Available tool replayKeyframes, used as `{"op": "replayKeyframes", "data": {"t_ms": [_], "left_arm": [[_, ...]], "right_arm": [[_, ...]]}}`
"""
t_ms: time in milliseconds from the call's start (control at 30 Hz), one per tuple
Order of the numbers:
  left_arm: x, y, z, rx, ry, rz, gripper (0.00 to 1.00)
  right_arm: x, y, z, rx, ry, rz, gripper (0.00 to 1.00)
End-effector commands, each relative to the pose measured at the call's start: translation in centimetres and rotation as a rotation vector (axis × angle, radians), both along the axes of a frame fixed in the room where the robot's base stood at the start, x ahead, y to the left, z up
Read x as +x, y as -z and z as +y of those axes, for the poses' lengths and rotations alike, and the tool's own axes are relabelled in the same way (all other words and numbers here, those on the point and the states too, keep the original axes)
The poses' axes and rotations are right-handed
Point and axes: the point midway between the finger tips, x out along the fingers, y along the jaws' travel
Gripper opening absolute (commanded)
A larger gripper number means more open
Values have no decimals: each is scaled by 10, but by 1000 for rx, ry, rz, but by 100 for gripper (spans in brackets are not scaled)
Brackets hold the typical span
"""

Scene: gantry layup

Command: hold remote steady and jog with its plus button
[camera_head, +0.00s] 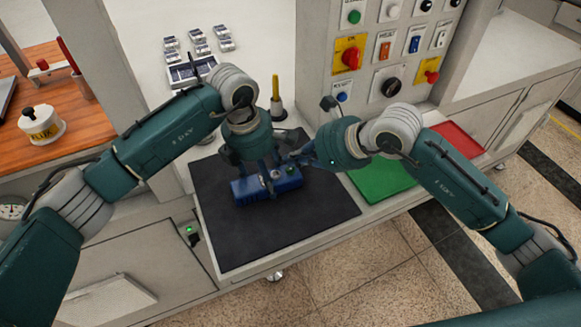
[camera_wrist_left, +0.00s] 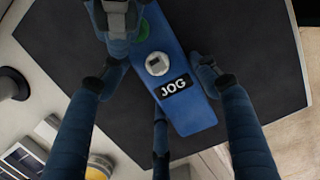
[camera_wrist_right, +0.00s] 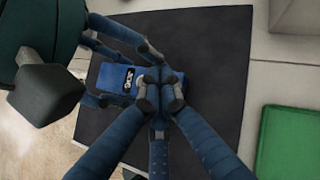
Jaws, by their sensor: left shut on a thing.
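The remote is a blue box (camera_head: 285,186) lying on a black mat (camera_head: 235,235). In the left wrist view the remote (camera_wrist_left: 188,115) shows a JOG label, a white round button and part of a green button (camera_wrist_left: 144,30). My left gripper (camera_head: 262,172) is shut on the remote from above, its fingers (camera_wrist_left: 162,88) along the sides. My right gripper (camera_head: 300,160) is over the remote's right end, its fingertips (camera_wrist_right: 158,93) drawn together. In the right wrist view they hide part of the remote (camera_wrist_right: 114,77). I cannot tell whether they touch a button.
A green panel (camera_head: 382,178) and a red one (camera_head: 458,142) lie right of the mat. A yellow-handled tool (camera_head: 276,90) stands behind it. A control panel (camera_head: 383,45) with buttons and knobs rises behind my right arm. Several small boxes (camera_head: 199,48) sit at the back.

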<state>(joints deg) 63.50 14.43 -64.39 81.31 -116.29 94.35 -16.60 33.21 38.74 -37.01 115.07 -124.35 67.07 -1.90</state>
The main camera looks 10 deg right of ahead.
Motion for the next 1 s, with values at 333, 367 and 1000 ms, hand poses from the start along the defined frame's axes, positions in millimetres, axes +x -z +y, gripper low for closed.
{"op": "replayKeyframes", "data": {"t_ms": [333,367,1000], "left_arm": [[0,0,0,0,1,0,26],[0,0,0,0,1,0,26],[0,0,0,0,1,0,26]], "right_arm": [[0,-3,0,1,0,-1,0],[0,-4,0,2,0,-1,0],[0,-53,0,2,0,-1,0]]}}
